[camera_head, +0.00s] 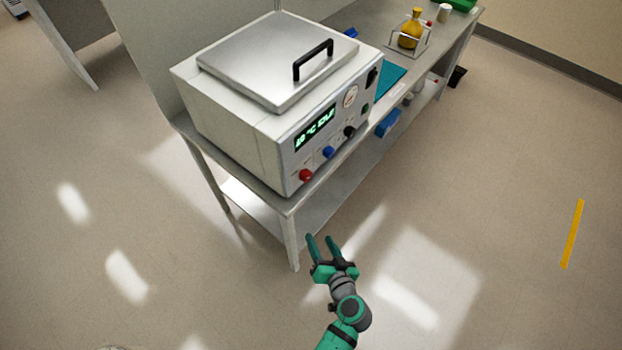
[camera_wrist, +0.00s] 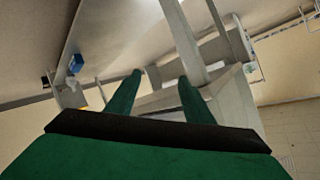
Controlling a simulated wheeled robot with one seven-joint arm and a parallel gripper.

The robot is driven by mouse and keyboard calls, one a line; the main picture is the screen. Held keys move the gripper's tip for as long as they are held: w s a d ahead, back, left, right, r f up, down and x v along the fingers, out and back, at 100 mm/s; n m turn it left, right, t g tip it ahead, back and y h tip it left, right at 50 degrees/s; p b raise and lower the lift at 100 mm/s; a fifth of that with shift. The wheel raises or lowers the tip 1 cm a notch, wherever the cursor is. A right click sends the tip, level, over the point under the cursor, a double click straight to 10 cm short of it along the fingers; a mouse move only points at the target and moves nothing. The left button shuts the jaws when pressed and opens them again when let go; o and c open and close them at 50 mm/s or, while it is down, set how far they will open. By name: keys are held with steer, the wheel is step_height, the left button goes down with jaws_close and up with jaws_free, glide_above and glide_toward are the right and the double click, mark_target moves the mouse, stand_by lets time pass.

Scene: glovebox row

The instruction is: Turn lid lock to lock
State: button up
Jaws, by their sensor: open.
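A white box-shaped machine (camera_head: 235,125) with a closed metal lid (camera_head: 262,60) stands on the bench in the head view. The lid has a black handle (camera_head: 313,59). I cannot tell which control is the lid lock. My gripper (camera_head: 322,242) is open and empty, below and in front of the machine, apart from it. Its green fingers (camera_wrist: 158,92) also show in the wrist view, with nothing between them.
The grey bench (camera_head: 290,208) has legs and a lower shelf close to my gripper. A yellow flask (camera_head: 410,32) in a rack and a teal mat (camera_head: 388,82) lie further back. A blue item (camera_head: 388,122) is on the lower shelf.

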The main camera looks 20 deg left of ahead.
steer(key=w+r+n+g+y, duration=0.1)
steer(key=w+r+n+y, duration=0.35)
steer(key=w+r, duration=0.3)
steer(key=n+g+y, duration=0.3)
steer(key=n+y, duration=0.1)
steer(key=n, duration=0.1)
glide_toward(309, 178)
steer(key=x, duration=0.9)
steer(key=shift+w+r, duration=0.1)
steer(key=shift+c, duration=0.3)
steer(key=c, duration=1)
